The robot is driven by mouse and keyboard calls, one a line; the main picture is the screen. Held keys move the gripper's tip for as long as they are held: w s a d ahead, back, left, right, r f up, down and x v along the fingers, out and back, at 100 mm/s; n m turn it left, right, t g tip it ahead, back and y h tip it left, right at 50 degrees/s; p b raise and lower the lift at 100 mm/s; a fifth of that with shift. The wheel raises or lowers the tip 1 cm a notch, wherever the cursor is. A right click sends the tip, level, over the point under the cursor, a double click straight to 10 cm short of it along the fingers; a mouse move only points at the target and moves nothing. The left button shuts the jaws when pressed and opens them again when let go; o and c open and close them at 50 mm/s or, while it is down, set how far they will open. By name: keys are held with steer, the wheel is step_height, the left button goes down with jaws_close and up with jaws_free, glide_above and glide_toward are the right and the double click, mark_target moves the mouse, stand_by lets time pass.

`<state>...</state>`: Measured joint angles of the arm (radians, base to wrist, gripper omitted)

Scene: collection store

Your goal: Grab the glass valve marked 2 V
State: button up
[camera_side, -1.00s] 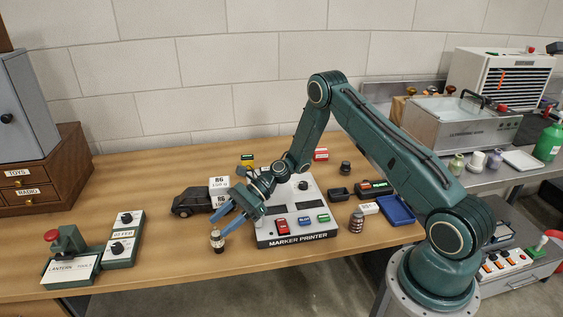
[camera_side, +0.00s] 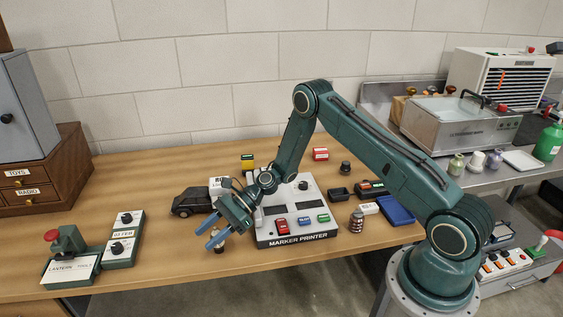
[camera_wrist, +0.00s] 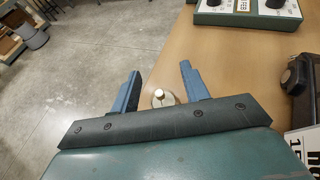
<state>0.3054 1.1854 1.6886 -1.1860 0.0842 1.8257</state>
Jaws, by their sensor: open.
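A small upright valve with a pale top (camera_side: 219,247) stands near the front edge of the wooden table, partly hidden behind my gripper. Its marking cannot be read. In the wrist view its round pale top (camera_wrist: 163,97) shows between the bases of my two blue fingers, close to the palm's edge. My gripper (camera_side: 204,241) is open and tilted down, its fingers pointing to the front left. The fingers also show spread in the wrist view (camera_wrist: 160,72), with nothing held. I cannot tell whether the fingers are level with the valve or above it.
The marker printer (camera_side: 292,239) stands just right of my gripper. A black toy vehicle (camera_side: 192,202) and white boxes lie behind it. A lantern device (camera_side: 72,268) and a panel with knobs (camera_side: 124,240) stand at the left. The table between them and my gripper is clear.

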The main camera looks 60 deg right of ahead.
jaws_close()
steer(key=shift+r, duration=0.15)
step_height(320, 180, up, 20)
stand_by(0.9)
stand_by(0.5)
